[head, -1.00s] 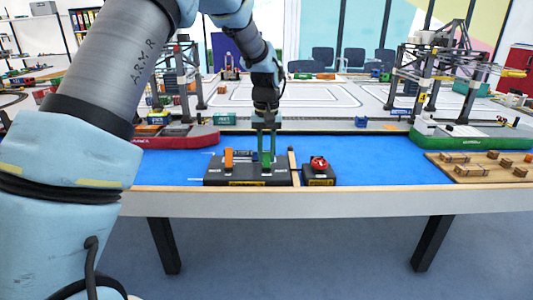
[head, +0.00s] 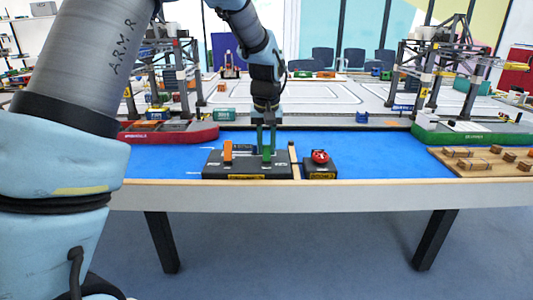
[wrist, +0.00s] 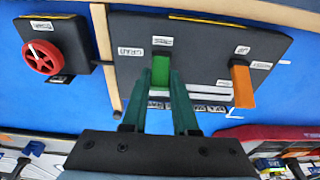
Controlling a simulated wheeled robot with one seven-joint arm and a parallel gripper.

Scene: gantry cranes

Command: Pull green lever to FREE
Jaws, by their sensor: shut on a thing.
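The green lever (wrist: 159,75) stands on a black control box (wrist: 205,55) on the blue table. It also shows in the head view (head: 266,151), at the right part of the box. My gripper (wrist: 160,92) reaches down from behind and is shut on the green lever, one finger at each side of it. In the head view my gripper (head: 266,143) hides part of the lever. White labels lie by the lever's slot on the box; their words are too small to read surely.
An orange lever (head: 227,150) stands on the same box, left of the green one. A red knob (head: 320,156) sits on a separate black box to the right, beyond a wooden strip (wrist: 102,50). Red (head: 170,134) and green (head: 465,137) ships lie behind.

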